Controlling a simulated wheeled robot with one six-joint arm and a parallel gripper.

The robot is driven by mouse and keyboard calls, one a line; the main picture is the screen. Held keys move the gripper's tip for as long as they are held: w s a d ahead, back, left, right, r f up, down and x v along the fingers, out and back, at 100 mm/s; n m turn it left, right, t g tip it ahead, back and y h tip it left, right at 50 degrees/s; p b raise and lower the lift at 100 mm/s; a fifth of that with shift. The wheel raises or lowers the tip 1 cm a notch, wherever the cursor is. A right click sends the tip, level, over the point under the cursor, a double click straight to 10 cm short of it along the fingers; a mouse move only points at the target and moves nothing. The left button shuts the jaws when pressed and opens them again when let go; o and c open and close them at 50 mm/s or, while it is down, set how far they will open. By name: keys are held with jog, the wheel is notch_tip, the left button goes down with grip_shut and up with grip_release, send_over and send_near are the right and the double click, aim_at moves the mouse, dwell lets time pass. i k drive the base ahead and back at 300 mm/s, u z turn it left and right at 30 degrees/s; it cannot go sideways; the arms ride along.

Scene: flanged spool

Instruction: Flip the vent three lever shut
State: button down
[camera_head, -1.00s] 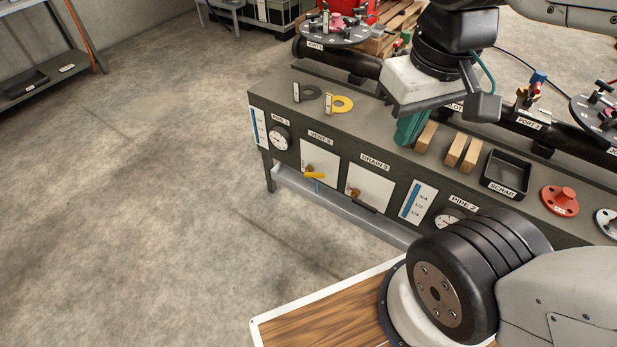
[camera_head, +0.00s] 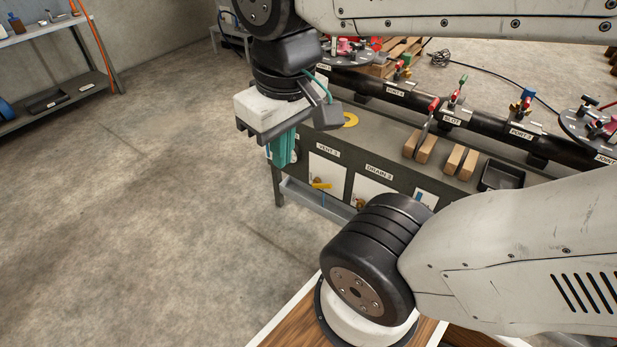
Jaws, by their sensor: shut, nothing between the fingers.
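The vent three lever (camera_head: 321,186) is a yellow handle on a brass fitting. It sits on a white panel (camera_head: 325,171) under the VENT 3 label (camera_head: 328,151) on the bench's front face, and lies roughly level, pointing right. My gripper (camera_head: 283,160) has teal fingers pointing down and is shut and empty. It hangs up and to the left of the lever in the picture, apart from it, and covers the bench's left end and the gauge there.
The DRAIN 3 panel (camera_head: 370,189) is right of the vent panel, partly behind my arm. Wooden blocks (camera_head: 427,148), a black scrap tray (camera_head: 500,172) and a yellow ring (camera_head: 350,120) are on the bench top. Open floor (camera_head: 180,200) lies to the left.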

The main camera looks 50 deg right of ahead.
aim_at(316, 184)
jog(key=i, duration=0.9)
jog(key=z, duration=1.05)
